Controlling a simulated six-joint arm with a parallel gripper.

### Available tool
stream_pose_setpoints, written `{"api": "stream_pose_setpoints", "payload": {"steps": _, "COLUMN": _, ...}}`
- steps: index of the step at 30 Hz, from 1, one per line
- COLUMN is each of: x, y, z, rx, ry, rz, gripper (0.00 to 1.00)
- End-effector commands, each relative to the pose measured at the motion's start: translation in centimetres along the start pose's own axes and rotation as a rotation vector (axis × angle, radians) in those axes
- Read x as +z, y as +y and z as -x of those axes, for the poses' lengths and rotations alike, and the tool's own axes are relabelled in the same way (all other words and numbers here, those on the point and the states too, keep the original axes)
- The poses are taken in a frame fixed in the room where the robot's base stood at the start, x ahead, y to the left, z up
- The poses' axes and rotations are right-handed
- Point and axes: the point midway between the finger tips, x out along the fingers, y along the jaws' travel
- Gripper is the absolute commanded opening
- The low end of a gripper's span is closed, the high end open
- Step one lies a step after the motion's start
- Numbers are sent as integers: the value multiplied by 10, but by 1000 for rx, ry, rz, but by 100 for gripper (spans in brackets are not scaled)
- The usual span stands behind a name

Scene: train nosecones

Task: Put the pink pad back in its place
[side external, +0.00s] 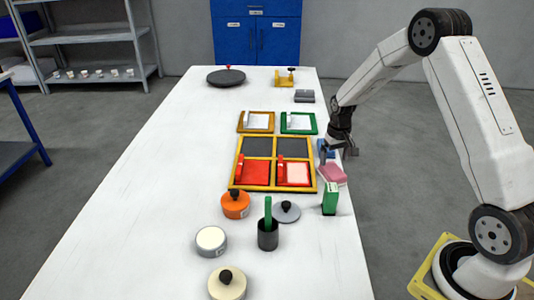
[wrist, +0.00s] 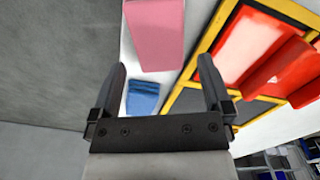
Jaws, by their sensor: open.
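The pink pad (side external: 332,175) lies on the white table near its right edge, beside the yellow frame. It also shows at the top of the wrist view (wrist: 153,30), ahead of my gripper. My gripper (side external: 339,153) is open and empty above the table's right edge, next to the pad. In the wrist view its two fingers (wrist: 161,68) are spread apart, with a blue piece (wrist: 143,97) between them, lower down. The yellow frame (side external: 275,161) has dark panels in its two far compartments. Its two near compartments are red with red blocks, and the right one also holds a pale panel.
A green box (side external: 330,198) stands close to the pad. A grey lidded disc (side external: 286,211), an orange pot (side external: 235,205) and a dark cup (side external: 268,236) stand nearer. Orange and green trays (side external: 298,131) lie beyond the frame. The table's left side is clear.

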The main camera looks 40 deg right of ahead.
Motion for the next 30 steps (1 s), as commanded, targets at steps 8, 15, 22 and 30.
{"api": "stream_pose_setpoints", "payload": {"steps": 8, "x": 0, "y": 0, "z": 44, "rx": 0, "ry": 3, "rz": 0, "gripper": 100}}
{"api": "stream_pose_setpoints", "payload": {"steps": 15, "x": 0, "y": 0, "z": 64, "rx": 0, "ry": -1, "rz": 0, "gripper": 100}}
{"api": "stream_pose_setpoints", "payload": {"steps": 22, "x": 0, "y": 0, "z": 67, "rx": 0, "ry": -1, "rz": 0, "gripper": 100}}
{"api": "stream_pose_setpoints", "payload": {"steps": 30, "x": 0, "y": 0, "z": 66, "rx": 0, "ry": -1, "rz": 0, "gripper": 100}}
